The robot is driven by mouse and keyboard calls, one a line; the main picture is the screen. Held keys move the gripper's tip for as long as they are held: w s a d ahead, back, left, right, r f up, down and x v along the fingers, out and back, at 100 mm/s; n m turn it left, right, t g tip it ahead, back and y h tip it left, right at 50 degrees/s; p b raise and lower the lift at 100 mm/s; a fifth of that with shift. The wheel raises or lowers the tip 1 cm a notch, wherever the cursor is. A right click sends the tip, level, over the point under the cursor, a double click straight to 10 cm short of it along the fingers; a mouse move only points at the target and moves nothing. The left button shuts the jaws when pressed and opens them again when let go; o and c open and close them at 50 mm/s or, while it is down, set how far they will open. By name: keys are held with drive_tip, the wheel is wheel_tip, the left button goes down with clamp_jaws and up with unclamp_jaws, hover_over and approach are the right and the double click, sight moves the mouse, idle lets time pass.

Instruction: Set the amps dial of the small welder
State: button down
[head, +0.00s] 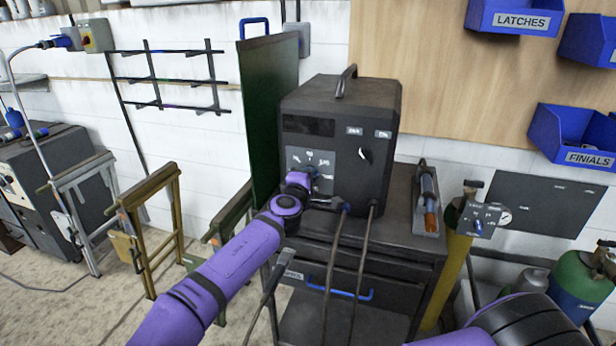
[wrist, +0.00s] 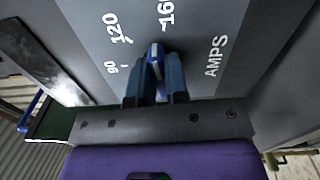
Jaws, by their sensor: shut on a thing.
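The small welder (head: 315,93) is a dark grey box with a top handle, standing on a cart. My gripper (wrist: 158,72) is shut on the dial, one finger on each side. In the head view my gripper (head: 312,176) covers most of the dial. The knob's exact setting cannot be told.
A second dark knob (head: 365,155) is on the welder's upper right face. Cables (head: 367,245) hang from its lower front. A torch (head: 428,200) lies on the cart (head: 400,245) at right. A green screen (head: 268,110) stands close at left; gas cylinders (head: 575,275) stand at right.

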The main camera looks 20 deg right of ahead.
drive_tip(key=shift+f+m, duration=0.1)
drive_tip(key=shift+m, duration=1.2)
drive_tip(key=c, duration=1.1)
unclamp_jaws()
drive_tip(key=v, duration=1)
drive_tip(key=shift+s+a, duration=0.2)
drive_tip(key=shift+s, duration=0.15)
